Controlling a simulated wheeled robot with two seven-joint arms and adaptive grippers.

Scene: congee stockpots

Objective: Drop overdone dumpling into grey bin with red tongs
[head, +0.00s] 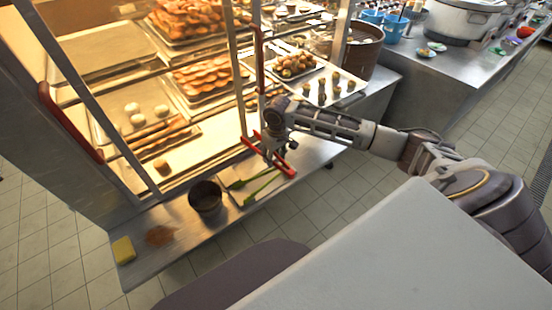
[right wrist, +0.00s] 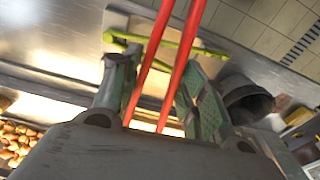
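My right gripper (head: 274,150) is over the counter in front of the warming case. Its fingers (right wrist: 158,85) lie along both sides of the red tongs (right wrist: 187,50) and look closed on them. The red tongs also show in the head view (head: 284,167). The grey bin (head: 205,198) stands on the counter to the left of the gripper; a dark round container in the right wrist view (right wrist: 248,98) appears to be the same bin. A browned dumpling (head: 161,164) sits in the lower case near several white buns (head: 138,120). My left gripper is not in view.
Green tongs (head: 256,188) lie on a board (head: 236,198) beside the bin. A yellow sponge (head: 123,250) and a brown patch (head: 160,236) are at the counter's left end. The case has upright posts and red handles (head: 70,122). Trays of pastries fill its shelves.

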